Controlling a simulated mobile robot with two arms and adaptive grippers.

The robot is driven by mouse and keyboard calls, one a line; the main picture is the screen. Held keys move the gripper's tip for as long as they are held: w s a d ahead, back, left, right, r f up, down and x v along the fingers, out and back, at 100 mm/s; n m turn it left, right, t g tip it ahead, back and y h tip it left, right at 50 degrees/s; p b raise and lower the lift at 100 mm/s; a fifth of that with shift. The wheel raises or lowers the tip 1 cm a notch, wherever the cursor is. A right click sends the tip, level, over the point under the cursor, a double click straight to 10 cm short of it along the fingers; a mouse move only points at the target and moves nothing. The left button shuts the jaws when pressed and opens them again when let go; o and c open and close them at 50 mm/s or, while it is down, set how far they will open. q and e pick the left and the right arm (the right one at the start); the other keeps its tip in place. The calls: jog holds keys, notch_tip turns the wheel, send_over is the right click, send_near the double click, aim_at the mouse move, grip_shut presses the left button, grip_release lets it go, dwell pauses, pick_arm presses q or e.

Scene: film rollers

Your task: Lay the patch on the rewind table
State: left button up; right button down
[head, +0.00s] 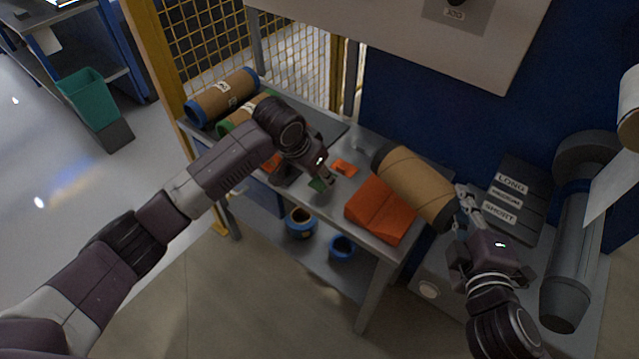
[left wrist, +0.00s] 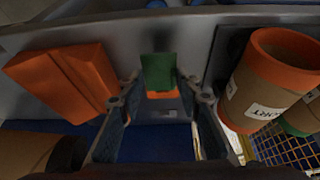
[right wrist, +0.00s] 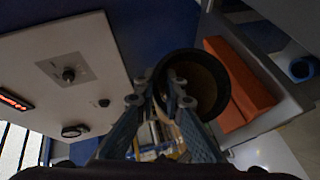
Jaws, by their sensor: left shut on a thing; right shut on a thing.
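A small green patch (head: 318,184) is between the fingertips of my left gripper (head: 323,178), which is shut on it over the grey rewind table (head: 310,206). The patch stands out plainly between the fingers in the left wrist view (left wrist: 157,70). I cannot tell whether it touches the tabletop. My right gripper (head: 462,208) is shut on the near, dark-capped end of a brown roller (head: 413,182) at the table's right end. The roller's round dark end (right wrist: 222,92) faces the right wrist camera.
An orange wedge block (head: 378,212) and a small orange piece (head: 344,168) are on the table. Blue-ended (head: 222,97) and green-ended (head: 240,118) rollers lie at its far left. Blue-rimmed rolls (head: 342,248) sit on the lower shelf.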

aim_at(319, 184)
pick_arm(q)
jog(key=shift+f, duration=2.05)
pick_arm(e)
jog(key=shift+r, duration=0.15)
pick_arm(q)
jog(key=shift+f, duration=0.15)
jog(key=o, duration=0.8)
jog(key=shift+c, duration=0.2)
pick_arm(e)
jog(key=shift+w, duration=0.1)
pick_arm(q)
jog(key=shift+r, duration=0.5)
pick_arm(e)
jog(key=shift+f, duration=0.25)
pick_arm(q)
jog(key=v, duration=1.1)
jog(key=shift+a, duration=0.15)
jog(key=shift+s+r, duration=0.1)
jog(key=shift+s, duration=0.05)
